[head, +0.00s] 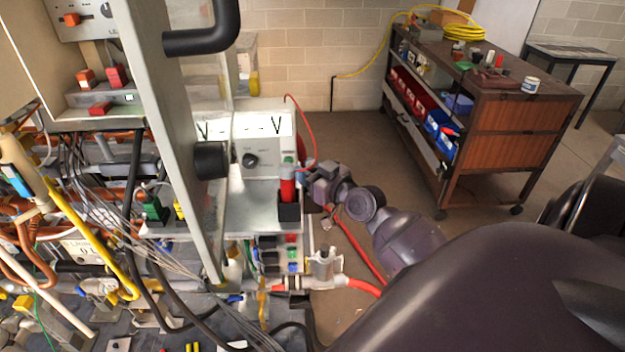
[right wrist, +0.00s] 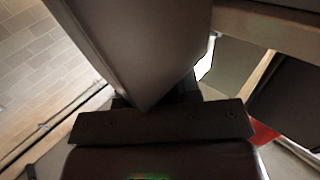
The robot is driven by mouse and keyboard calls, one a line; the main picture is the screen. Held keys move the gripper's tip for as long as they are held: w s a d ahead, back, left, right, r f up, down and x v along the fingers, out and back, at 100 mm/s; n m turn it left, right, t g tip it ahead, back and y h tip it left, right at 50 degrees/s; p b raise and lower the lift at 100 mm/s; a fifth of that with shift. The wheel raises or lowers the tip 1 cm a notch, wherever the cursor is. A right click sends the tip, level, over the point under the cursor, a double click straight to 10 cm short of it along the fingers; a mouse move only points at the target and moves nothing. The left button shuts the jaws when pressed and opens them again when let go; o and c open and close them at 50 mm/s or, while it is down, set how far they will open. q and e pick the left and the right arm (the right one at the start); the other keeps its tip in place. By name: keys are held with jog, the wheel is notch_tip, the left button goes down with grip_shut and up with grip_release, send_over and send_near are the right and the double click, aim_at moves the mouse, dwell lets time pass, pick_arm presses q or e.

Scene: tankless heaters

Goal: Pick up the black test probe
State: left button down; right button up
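I cannot make out the black test probe in either view. A red lead loops from the meter's right side. My right gripper (head: 319,191) is just right of the red probe and holder, seen partly from behind; its fingers are not clear. In the right wrist view a broad grey piece (right wrist: 140,40) rises from the dark gripper bar (right wrist: 160,123) and hides what lies ahead. My left gripper is not in view.
A tall grey panel (head: 180,130) with a black handle (head: 205,36) stands left of the meter and hides part of it. Crowded wires and pipes (head: 90,215) fill the left. A brown tool cart (head: 522,135) stands back right, with open floor (head: 365,150) before it.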

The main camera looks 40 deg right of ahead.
jog(key=shift+c, duration=0.9)
jog(key=shift+r, duration=0.1)
jog(key=shift+r, duration=0.3)
notch_tip(320, 180, up, 19)
jog(key=p, duration=0.2)
jog(key=shift+r, duration=0.15)
jog(key=o, duration=0.3)
jog(key=shift+c, duration=0.7)
